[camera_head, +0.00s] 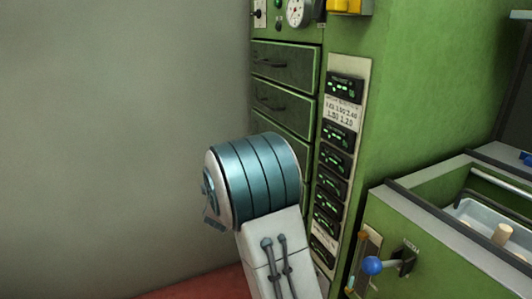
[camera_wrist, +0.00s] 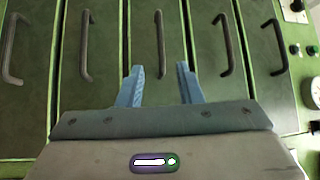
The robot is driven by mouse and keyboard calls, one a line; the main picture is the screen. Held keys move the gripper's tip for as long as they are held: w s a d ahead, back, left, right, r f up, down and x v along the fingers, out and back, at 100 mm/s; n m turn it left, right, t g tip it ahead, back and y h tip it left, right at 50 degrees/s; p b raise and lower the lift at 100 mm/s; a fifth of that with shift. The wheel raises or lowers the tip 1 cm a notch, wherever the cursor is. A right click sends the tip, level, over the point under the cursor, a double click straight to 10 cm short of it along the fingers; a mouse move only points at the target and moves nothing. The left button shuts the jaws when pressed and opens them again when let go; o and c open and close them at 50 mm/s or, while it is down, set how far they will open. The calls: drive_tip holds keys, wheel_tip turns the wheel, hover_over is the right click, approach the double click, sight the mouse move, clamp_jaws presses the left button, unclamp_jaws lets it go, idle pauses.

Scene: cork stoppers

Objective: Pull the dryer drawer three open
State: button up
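The green dryer shows several drawers with dark bar handles. The wrist view is turned sideways, with the dials' end at the right. The third drawer from that end (camera_wrist: 142,45) is shut, and its handle (camera_wrist: 160,40) is in the middle of the picture. My gripper (camera_wrist: 160,72) is open and empty, one blue finger on each side of the handle's near end in the picture. I cannot tell whether the fingertips reach the handle's depth. In the head view the third drawer (camera_head: 283,128) is partly hidden by my arm, and the gripper is hidden.
The neighbouring handles (camera_wrist: 225,45) and (camera_wrist: 88,45) flank the fingers, apart from them. A panel of displays (camera_head: 335,160) runs beside the drawers. A blue-knobbed lever (camera_head: 372,265) and a green tray unit (camera_head: 430,205) stand at the right. The left is plain wall.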

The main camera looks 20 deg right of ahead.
drive_tip(key=b+x, duration=0.1)
drive_tip(key=x, duration=1.2)
drive_tip(key=shift+w+d+r, duration=0.1)
drive_tip(key=shift+w+d, duration=0.05)
drive_tip(key=shift+d, duration=0.15)
clamp_jaws()
